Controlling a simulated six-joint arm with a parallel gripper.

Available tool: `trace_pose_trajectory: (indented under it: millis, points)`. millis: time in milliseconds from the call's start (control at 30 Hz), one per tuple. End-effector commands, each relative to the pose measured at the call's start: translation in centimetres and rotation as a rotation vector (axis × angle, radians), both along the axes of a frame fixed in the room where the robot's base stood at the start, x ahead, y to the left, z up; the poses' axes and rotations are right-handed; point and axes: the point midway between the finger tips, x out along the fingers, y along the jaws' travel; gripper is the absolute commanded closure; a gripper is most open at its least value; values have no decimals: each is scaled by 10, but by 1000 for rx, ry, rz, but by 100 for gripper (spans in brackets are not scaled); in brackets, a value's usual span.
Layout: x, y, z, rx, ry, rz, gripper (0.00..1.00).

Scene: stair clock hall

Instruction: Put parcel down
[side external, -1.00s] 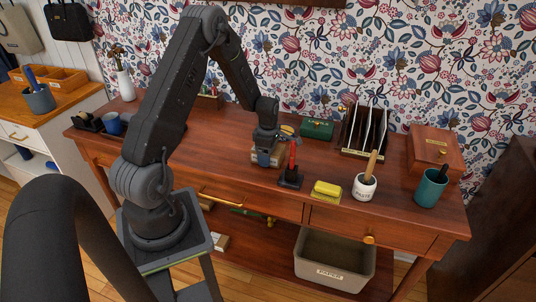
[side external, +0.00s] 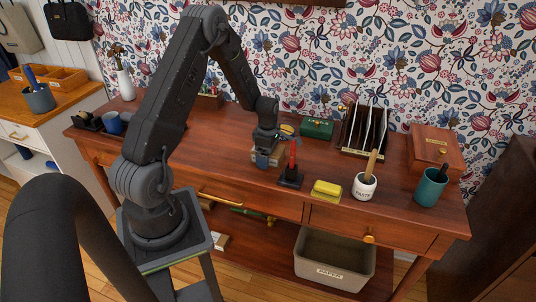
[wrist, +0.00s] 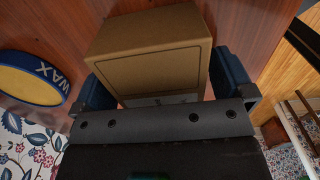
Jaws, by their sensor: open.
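The parcel, a brown box (wrist: 150,55), lies on the red-brown wooden desk between my gripper's two blue fingers in the wrist view. My gripper (wrist: 160,85) is open around it, with one finger beside each side face. Whether either finger still touches the box I cannot tell. In the side view my gripper (side external: 264,158) points down at the desk, and part of the parcel (side external: 274,152) shows next to the near blue finger. The rest of the parcel is hidden behind the gripper.
A round wax tin (wrist: 30,78) is close to the gripper. A black stand with a red-handled tool (side external: 291,176) is just right of it. Yellow block (side external: 327,189), paste pot (side external: 364,187) and green box (side external: 317,128) stand farther right.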

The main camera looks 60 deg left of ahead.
Motion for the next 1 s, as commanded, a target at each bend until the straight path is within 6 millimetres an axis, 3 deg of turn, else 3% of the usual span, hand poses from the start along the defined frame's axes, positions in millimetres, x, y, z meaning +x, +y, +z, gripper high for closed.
trace_pose_trajectory:
  millis: [500, 767, 867, 1000]
  points:
    - [1, 0, 96, 3, -4, 0, 0]
    - [0, -3, 122, 3, -4, -18, 0]
    - [2, -18, 140, 19, -25, -122, 0]
    - [-2, -65, 187, 72, -79, -453, 0]
